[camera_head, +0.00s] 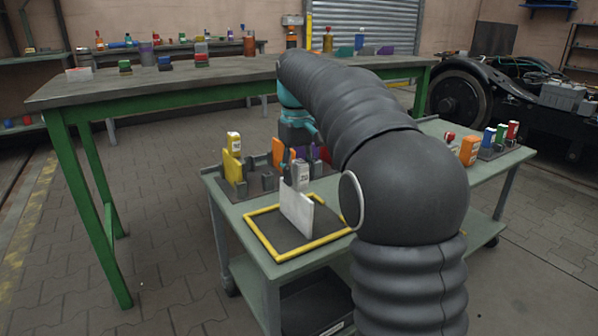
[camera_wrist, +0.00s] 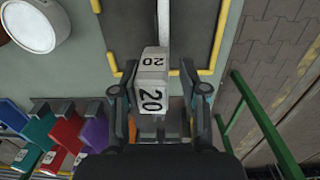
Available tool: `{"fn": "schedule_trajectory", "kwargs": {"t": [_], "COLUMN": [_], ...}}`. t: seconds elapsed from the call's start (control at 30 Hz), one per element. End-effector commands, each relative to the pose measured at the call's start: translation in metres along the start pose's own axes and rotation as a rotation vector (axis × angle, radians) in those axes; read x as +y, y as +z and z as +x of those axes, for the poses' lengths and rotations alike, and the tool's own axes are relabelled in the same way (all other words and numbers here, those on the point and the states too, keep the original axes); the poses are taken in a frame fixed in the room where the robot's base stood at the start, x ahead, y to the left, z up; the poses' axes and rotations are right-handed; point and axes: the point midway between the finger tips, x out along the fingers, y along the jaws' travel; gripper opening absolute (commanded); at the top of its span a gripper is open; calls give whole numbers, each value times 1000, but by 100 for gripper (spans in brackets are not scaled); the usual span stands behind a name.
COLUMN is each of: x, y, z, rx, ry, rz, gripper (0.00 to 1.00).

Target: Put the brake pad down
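The brake pad (camera_head: 297,213) is a pale upright plate with a light grey block on top. It stands on edge inside the yellow-framed dark mat (camera_head: 263,232) and seems to rest on it. In the wrist view the pad's block (camera_wrist: 152,82), marked 20, sits between my fingers, and the plate runs edge-on beyond it. My gripper (camera_wrist: 158,90) is open around the block, with a clear gap on the right and a narrower one on the left. My gripper (camera_head: 291,165) points down over the pad in the head view; my arm hides part of the cart.
A rack with yellow (camera_head: 232,163), orange, purple and other coloured pads stands behind the mat on the green cart (camera_head: 243,225). An orange block (camera_head: 469,150) and more coloured pieces stand at the cart's right. A long green-legged bench (camera_head: 120,90) is behind; a bogie (camera_head: 500,95) is at right.

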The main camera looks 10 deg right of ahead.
Motion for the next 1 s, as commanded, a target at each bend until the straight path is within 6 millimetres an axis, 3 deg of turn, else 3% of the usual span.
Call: {"fn": "schedule_trajectory", "kwargs": {"t": [0.3, 0.43, 1.0], "x": [0, 0, 0], "y": [0, 0, -1], "z": [-1, -10, -110], "rx": [0, 0, 1], "ry": [0, 0, 0], "rz": [0, 0, 0], "gripper": [54, 54, 54]}}
